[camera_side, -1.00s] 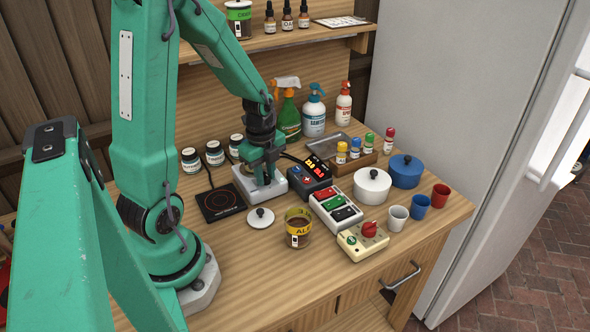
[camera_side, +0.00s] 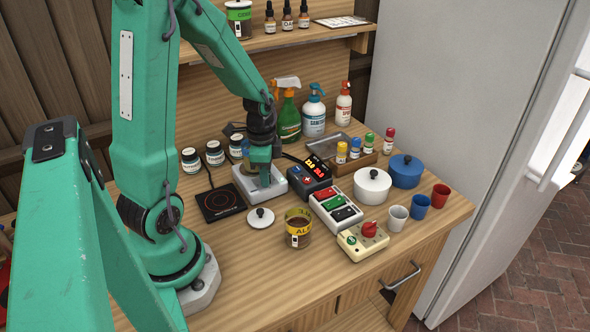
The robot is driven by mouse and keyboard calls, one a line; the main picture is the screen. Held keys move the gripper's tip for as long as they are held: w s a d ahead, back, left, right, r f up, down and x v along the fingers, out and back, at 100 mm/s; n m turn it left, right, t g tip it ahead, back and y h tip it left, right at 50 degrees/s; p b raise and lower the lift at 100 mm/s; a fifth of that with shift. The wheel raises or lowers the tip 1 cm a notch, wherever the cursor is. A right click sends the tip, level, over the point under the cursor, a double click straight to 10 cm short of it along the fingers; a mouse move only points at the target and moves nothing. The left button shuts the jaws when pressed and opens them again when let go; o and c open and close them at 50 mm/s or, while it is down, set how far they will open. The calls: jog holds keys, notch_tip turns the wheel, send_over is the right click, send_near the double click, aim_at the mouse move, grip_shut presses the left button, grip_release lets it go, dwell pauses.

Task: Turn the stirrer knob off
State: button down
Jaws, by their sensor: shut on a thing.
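The stirrer (camera_side: 246,190) is a low, pale grey box on the wooden bench, right of the black hot plate. My gripper (camera_side: 264,178) points straight down over its top. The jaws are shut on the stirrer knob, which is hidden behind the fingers. The knob's pointing direction cannot be seen.
A hot plate (camera_side: 219,203), a white lid (camera_side: 261,218) and an amber jar (camera_side: 298,229) stand in front. A dark control box (camera_side: 309,181), a white switch box (camera_side: 335,209) and a cream box with a red knob (camera_side: 369,230) stand to the right. Small jars (camera_side: 215,153) stand behind left.

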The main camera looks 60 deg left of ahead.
jog(key=shift+d+n, duration=0.1)
jog(key=shift+n, duration=0.6)
jog(key=c, duration=1.2)
grip_release()
jog(key=shift+r, duration=0.15)
jog(key=shift+s+r, duration=0.1)
jog(key=shift+r, duration=3.65)
